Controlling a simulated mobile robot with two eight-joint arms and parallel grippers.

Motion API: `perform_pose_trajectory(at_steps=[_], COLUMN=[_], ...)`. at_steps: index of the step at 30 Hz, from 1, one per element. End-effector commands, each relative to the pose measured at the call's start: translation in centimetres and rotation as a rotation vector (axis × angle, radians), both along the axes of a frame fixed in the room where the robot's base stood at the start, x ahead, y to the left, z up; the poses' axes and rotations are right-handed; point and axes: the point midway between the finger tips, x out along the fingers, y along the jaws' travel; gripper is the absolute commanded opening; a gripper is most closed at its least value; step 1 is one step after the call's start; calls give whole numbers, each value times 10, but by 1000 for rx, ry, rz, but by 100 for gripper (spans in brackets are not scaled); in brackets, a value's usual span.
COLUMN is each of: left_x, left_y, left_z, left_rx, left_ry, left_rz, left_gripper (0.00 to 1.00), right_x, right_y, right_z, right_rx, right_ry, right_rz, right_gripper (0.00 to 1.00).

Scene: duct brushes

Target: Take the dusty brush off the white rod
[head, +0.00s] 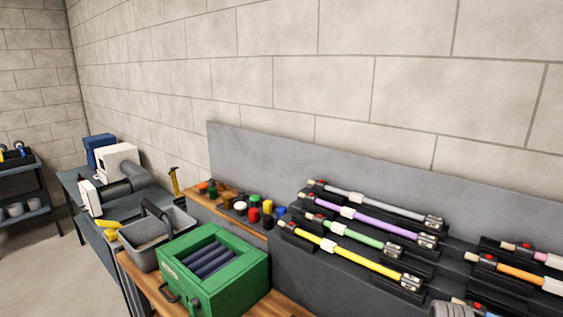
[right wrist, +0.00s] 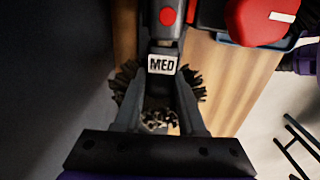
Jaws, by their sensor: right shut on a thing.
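In the right wrist view my right gripper (right wrist: 160,98) is shut on a brush (right wrist: 130,78) with dark bristles, which stick out on both sides of the fingers. Pale grey specks show on the brush between the fingers. A dark coupling with a white MED label (right wrist: 162,64) and a red button (right wrist: 166,16) runs up from the brush. The rod behind it is out of frame, so its colour cannot be told. In the head view a pale grey-white rod (head: 375,203) lies in the rear of the rack. Neither gripper can be made out in the head view.
Purple (head: 375,221), green (head: 352,235) and yellow (head: 355,257) rods lie in front of the pale one. An orange rod (head: 520,272) lies at right. A green box (head: 213,270) and grey bin (head: 157,240) stand left. A red part (right wrist: 258,20) is close to the right gripper.

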Motion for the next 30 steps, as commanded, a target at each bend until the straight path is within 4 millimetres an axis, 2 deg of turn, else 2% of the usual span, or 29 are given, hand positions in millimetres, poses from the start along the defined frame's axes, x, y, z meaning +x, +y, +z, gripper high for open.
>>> perform_pose_trajectory(at_steps=[30], left_x=[0], left_y=[0], left_z=[0], left_rx=[0], left_ry=[0], left_rz=[0], left_gripper=[50], right_x=[27], right_y=[32], right_z=[0], right_rx=[1], right_ry=[-1], right_rz=[1], right_gripper=[0])
